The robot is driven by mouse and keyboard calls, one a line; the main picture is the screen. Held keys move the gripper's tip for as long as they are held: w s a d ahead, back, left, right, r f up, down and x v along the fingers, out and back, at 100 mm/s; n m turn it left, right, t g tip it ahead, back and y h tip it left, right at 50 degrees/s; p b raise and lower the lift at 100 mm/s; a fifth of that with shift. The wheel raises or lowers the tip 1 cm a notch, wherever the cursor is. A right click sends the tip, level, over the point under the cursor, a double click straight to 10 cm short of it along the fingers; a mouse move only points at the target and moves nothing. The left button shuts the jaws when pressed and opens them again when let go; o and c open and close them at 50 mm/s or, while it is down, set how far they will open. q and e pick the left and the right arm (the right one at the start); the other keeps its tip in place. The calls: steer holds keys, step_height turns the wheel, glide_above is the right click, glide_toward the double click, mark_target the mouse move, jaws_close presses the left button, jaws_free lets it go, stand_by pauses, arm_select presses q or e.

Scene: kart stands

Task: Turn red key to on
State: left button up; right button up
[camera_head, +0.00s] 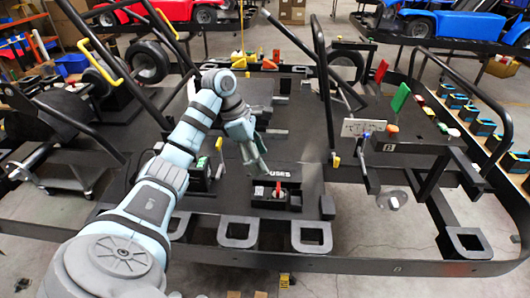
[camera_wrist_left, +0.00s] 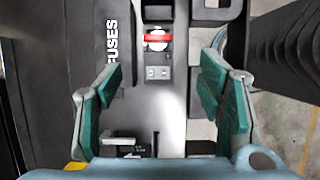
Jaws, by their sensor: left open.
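The red key (camera_head: 277,190) sits on a small dark box on the black kart frame, just in front of the white FUSES lettering. In the left wrist view the red key (camera_wrist_left: 158,39) is a red bar lying across a pale round switch, at the top centre. My left gripper (camera_head: 257,172) is above and behind the key in the head view. In the left wrist view its two teal fingers (camera_wrist_left: 163,95) stand wide apart and empty, with the key beyond their tips and between their lines. My right gripper does not show in either view.
The FUSES panel (camera_wrist_left: 112,40) lies beside the key. A black bar (camera_head: 327,100) rises right of my arm. A green flag-like part (camera_head: 400,97) and a white plate (camera_head: 363,128) stand further right. Rectangular frame loops (camera_head: 312,247) lie in front.

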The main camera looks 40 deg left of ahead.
arm_select(q)
glide_toward(278, 186)
step_height(278, 186, down, 2)
steer(key=s, duration=0.1)
steer(key=x, duration=0.2)
steer(key=w+b+x, duration=0.1)
steer(key=x, duration=0.5)
steer(key=shift+w+b, duration=0.35)
steer(key=shift+s+d+r, duration=0.1)
steer(key=shift+s+d, duration=0.05)
steer(key=shift+s, duration=0.25)
steer(key=shift+c, duration=0.6)
steer(key=c, duration=1.1)
steer(key=shift+r+m+p, duration=0.15)
steer(key=shift+m+p, duration=0.35)
steer(key=shift+p, duration=0.1)
steer(key=shift+w+m+g+h+p, duration=0.2)
steer(key=shift+m+g, duration=0.1)
steer(key=shift+m, duration=0.3)
steer(key=shift+w+m+g+h+p, duration=0.1)
steer(key=shift+m+g+h+p, duration=0.15)
steer(key=shift+m, duration=0.35)
steer(key=o, duration=1.2)
steer(key=shift+f, duration=0.2)
steer(key=shift+s, duration=0.1)
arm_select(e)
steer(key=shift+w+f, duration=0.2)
arm_select(q)
steer(key=v, duration=0.7)
steer(key=shift+r, duration=0.35)
